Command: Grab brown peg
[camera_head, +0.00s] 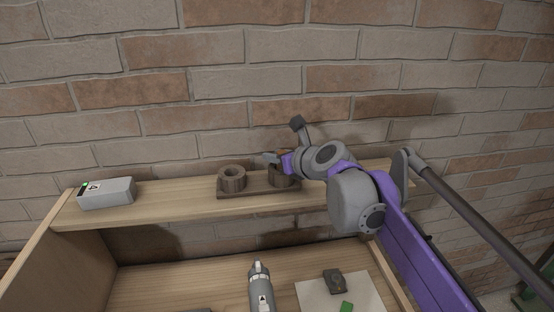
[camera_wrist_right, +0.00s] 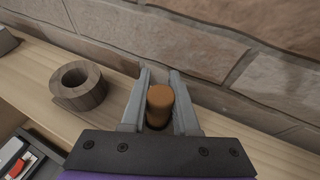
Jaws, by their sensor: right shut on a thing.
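The brown peg (camera_wrist_right: 159,102) is a short orange-brown cylinder, seen between the two grey fingers in the right wrist view. My right gripper (camera_wrist_right: 160,74) is shut on it, with a finger at each side. In the head view this gripper (camera_head: 278,158) is over the right end of a dark wooden stand on the shelf. The stand has a left ring (camera_head: 232,180) with an open, empty hole and a right ring (camera_head: 281,182) below my gripper. The peg's lower end is hidden, so I cannot tell how deep it sits in the right ring. My left gripper is not in view.
The wooden shelf (camera_head: 160,212) runs close along the brick wall. A grey box (camera_head: 107,194) lies at its left end. Below, a grey cylindrical tool (camera_head: 261,288) and a pale board (camera_head: 330,298) with a dark block (camera_head: 334,281) lie on the lower surface.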

